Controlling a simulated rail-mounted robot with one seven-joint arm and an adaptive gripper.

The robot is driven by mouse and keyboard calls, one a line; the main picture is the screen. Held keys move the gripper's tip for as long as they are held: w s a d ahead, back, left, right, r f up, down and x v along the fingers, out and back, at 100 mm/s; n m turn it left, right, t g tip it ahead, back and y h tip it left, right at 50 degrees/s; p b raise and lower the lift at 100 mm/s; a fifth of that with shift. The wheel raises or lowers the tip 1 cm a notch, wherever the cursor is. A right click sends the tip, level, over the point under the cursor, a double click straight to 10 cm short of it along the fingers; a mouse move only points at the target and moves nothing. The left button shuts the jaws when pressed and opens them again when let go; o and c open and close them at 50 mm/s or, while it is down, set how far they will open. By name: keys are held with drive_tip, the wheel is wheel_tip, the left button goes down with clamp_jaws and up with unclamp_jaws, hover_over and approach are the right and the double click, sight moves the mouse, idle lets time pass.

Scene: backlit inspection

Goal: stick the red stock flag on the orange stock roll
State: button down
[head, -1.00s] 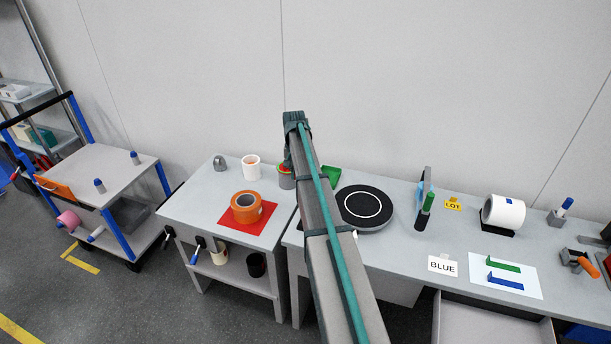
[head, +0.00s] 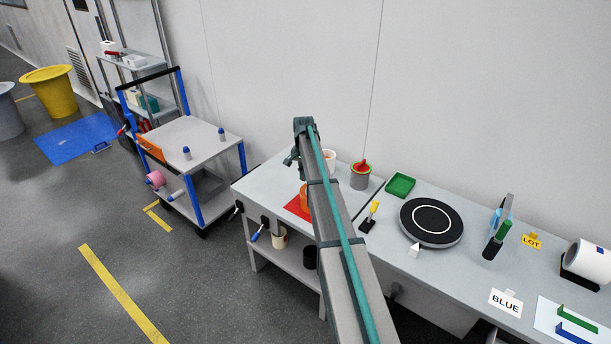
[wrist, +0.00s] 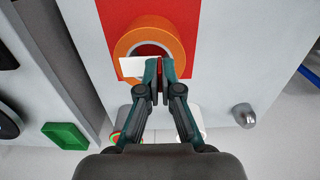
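The orange stock roll (wrist: 176,38) lies flat on a red mat in the wrist view. In the head view the roll (head: 305,197) is mostly hidden behind my arm. My gripper (wrist: 160,64) is over the near side of the roll, its fingers close together. A thin red piece (wrist: 160,86) shows between them, seemingly the red stock flag. A white panel (wrist: 131,67) sticks out left of the fingertips and seems part of it. It overlaps the roll's edge in the picture; I cannot tell whether it touches.
The red mat (head: 294,209) lies on the left grey table. A grey pot with red inside (head: 360,176), a green tray (head: 400,186) and a black turntable (head: 432,222) stand to the right. A metal knob (wrist: 244,115) stands near the roll.

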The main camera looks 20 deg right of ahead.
drive_tip(key=b, duration=0.2)
hover_over(304, 195)
drive_tip(key=shift+f, duration=2.9)
drive_tip(key=shift+f+b, duration=0.25)
drive_tip(key=shift+b, duration=0.05)
drive_tip(key=shift+f, duration=0.35)
drive_tip(key=shift+f+b, duration=0.4)
drive_tip(key=shift+f, duration=0.25)
drive_tip(key=c, duration=1.8)
unclamp_jaws()
drive_tip(key=shift+c, duration=0.2)
drive_tip(key=o, duration=0.6)
drive_tip(key=shift+r, duration=0.1)
